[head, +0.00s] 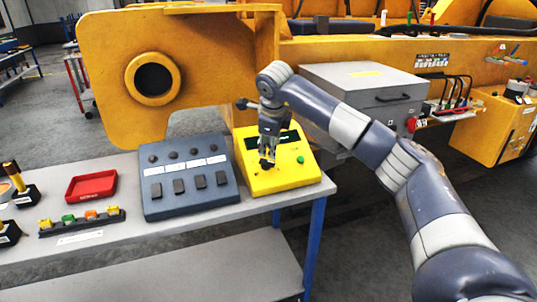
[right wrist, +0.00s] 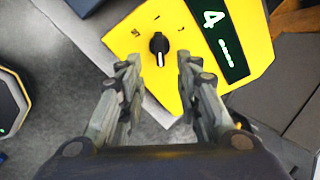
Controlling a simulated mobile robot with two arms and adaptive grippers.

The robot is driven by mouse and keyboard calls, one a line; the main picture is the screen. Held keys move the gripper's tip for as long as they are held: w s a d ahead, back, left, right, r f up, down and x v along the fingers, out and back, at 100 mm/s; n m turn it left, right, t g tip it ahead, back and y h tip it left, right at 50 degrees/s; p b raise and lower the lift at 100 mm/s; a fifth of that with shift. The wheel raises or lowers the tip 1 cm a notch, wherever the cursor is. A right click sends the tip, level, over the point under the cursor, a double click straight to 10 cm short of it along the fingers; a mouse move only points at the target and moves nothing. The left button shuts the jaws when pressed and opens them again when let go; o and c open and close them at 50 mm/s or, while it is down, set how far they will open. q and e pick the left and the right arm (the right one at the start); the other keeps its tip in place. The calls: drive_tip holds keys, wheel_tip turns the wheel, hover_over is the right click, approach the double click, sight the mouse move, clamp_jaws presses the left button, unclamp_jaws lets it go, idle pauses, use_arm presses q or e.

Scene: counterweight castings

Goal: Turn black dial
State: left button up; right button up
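The black dial (right wrist: 159,44) is a round knob with a white pointer line on the face of a yellow control box (right wrist: 128,35). In the head view the yellow box (head: 300,178) stands at the right end of the table, and my right gripper (head: 266,163) is over it, hiding most of the dial. In the right wrist view my right gripper (right wrist: 158,60) is open, its two fingers apart with the dial seen between and beyond their tips. Whether the fingers touch the box I cannot tell. My left gripper is not in view.
A dark panel (head: 187,199) with several knobs and switches sits beside the yellow box. A red tray (head: 91,187) and a row of coloured buttons (head: 82,222) lie further left. A green button (head: 300,160) is on the yellow box. The large yellow casting (head: 112,85) stands behind.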

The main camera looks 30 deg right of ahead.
drive_tip(key=shift+v, duration=1.7)
drive_tip(key=shift+f, duration=0.1)
